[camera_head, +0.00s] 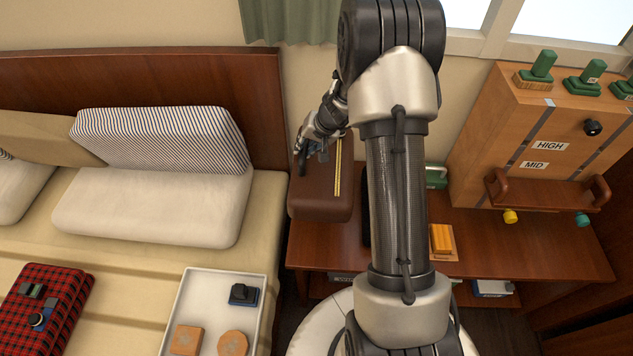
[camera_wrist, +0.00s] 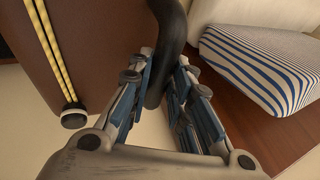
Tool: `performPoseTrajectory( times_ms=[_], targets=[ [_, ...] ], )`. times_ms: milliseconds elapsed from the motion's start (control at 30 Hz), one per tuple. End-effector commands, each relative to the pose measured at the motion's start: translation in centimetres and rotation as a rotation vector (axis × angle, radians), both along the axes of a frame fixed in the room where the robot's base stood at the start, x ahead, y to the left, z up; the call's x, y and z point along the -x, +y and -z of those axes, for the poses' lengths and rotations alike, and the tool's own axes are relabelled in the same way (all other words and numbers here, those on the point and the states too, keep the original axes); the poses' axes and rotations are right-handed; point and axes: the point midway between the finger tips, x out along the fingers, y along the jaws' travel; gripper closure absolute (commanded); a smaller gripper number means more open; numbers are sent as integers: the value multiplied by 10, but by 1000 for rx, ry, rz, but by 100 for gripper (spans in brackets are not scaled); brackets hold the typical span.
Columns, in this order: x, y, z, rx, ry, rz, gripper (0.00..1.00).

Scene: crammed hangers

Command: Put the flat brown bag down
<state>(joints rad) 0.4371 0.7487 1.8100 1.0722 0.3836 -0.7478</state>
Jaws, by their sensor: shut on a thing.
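The flat brown bag (camera_head: 318,190) shows at the left end of the wooden desk, beside the bed, with yellow cords along its right part. My gripper (camera_head: 305,158) is at its upper left side. In the wrist view, my gripper (camera_wrist: 163,95) is shut on a dark curved handle, which appears to belong to the bag. The bag's brown side (camera_wrist: 95,35) with two yellow cords and a black knob fills the upper left of that view. My arm hides part of the desk behind it. I cannot tell whether the bag touches the desk.
The wooden desk (camera_head: 510,245) extends right, with an orange block (camera_head: 443,240) and a tall wooden case (camera_head: 540,130) marked HIGH and MID. The bed at left holds a striped cushion (camera_head: 165,138), a white tray (camera_head: 200,285) and a red plaid case (camera_head: 62,290).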

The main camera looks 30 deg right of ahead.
Motion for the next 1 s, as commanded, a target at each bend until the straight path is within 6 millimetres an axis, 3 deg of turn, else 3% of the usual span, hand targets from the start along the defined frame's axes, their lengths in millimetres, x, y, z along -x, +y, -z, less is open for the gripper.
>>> performPoseTrajectory(
  times_ms=[33, 100, 400, 667, 1000],
  targets=[
    [0, 0, 19, 0, 1, 1, 100],
    [0, 0, 36, 0, 1, 1, 100],
    [-1, 0, 103, 1, -1, 0, 100],
    [-1, -1, 124, 2, -2, 0, 100],
    [-1, 0, 164, 2, -3, -1, 100]
  ],
)
